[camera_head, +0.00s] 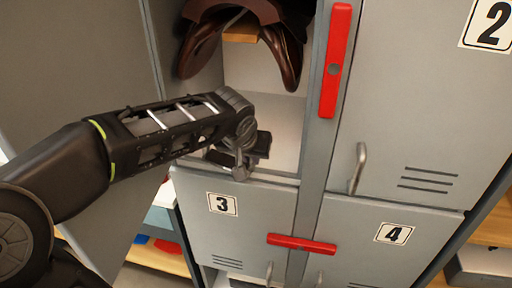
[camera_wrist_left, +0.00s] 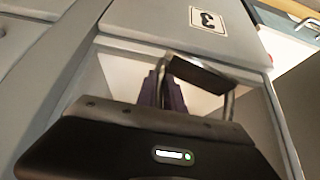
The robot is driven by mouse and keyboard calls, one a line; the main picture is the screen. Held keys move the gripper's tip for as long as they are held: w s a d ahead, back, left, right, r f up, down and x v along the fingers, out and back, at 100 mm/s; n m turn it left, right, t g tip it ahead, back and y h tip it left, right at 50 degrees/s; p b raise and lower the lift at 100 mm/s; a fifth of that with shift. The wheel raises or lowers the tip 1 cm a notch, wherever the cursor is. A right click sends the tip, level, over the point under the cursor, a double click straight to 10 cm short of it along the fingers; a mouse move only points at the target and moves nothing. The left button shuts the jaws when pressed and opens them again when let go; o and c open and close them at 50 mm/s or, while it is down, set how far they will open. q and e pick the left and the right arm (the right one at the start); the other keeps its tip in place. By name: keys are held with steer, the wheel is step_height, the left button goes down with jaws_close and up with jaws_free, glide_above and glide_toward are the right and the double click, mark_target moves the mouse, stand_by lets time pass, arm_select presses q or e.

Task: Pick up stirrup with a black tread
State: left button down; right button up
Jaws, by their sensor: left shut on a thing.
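In the left wrist view, the stirrup shows as a shiny metal frame (camera_wrist_left: 230,103) with a black tread (camera_wrist_left: 198,74) across its far end. The dark fingers of my left gripper (camera_wrist_left: 165,92) are shut on the stirrup. Its near part is hidden behind the gripper body. In the head view, my left gripper (camera_head: 248,156) is inside the open upper-left locker compartment, just above its floor and near the front edge. The stirrup is hard to tell apart from the gripper there. My right gripper is not in view.
A brown saddle (camera_head: 240,22) sits on a wooden support above the gripper. Closed locker doors 3 (camera_head: 222,204), 4 (camera_head: 393,233) and 2 (camera_head: 420,90) surround the compartment. Red bars (camera_head: 335,60) stand out on the locker front. An open door panel (camera_head: 75,60) is at left.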

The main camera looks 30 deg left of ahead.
arm_select(q)
steer(key=s, duration=0.1)
steer(key=s+d, duration=0.1)
steer(key=s, duration=0.1)
steer(key=s+d+b, duration=0.1)
steer(key=s, duration=0.1)
steer(key=shift+s, duration=0.2)
steer(key=shift+w, duration=0.1)
stand_by(0.4)
